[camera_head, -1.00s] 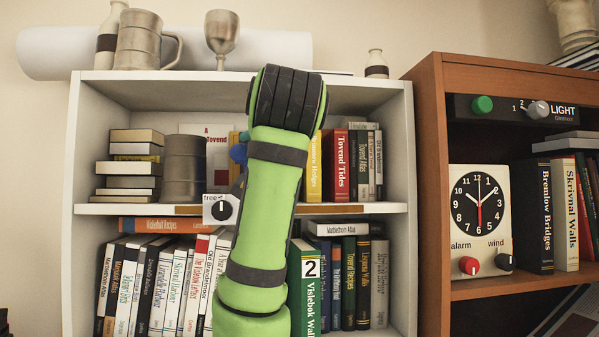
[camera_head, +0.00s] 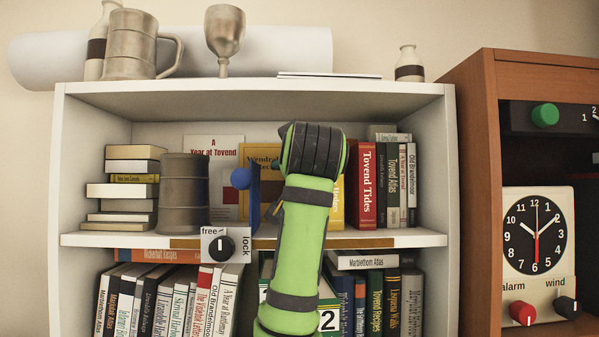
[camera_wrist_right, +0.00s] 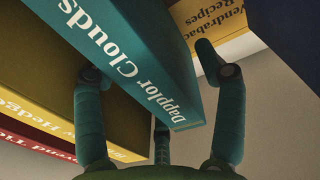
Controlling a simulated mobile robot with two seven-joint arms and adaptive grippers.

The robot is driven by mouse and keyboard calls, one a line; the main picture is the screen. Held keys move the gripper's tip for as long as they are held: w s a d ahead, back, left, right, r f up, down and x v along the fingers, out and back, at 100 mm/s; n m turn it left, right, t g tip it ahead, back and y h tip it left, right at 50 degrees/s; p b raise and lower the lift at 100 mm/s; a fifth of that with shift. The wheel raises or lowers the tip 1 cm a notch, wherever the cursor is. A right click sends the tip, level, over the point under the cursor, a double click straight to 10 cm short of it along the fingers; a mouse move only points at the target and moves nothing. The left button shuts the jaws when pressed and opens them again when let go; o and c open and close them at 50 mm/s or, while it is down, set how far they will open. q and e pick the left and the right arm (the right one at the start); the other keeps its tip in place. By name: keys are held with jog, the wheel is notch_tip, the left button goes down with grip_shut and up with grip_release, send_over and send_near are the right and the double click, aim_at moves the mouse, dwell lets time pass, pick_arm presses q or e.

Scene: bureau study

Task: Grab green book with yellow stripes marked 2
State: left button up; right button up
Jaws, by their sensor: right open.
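A green book with a white label marked 2 (camera_head: 328,320) stands in the lower compartment of the white shelf. My green right arm covers part of it in the head view, and the frame's bottom edge cuts it off. My right gripper (camera_wrist_right: 150,62) is open in the wrist view. Its fingers are on both sides of a teal book titled Dapplor Clouds (camera_wrist_right: 145,65); I cannot tell whether they touch it. In the head view the gripper's fingers are hidden behind my black wrist, before the upper compartment. My left gripper is not in view.
A dial marked free and lock (camera_head: 217,245) sits on the middle shelf's front edge, below a blue knob (camera_head: 241,178). A red Tovend Tides book (camera_head: 367,185) stands right. A brown cabinet (camera_head: 475,200) borders the shelf.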

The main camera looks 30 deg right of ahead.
jog(key=shift+w+d, duration=0.1)
jog(key=shift+w, duration=0.2)
jog(key=c, duration=1.2)
grip_shut()
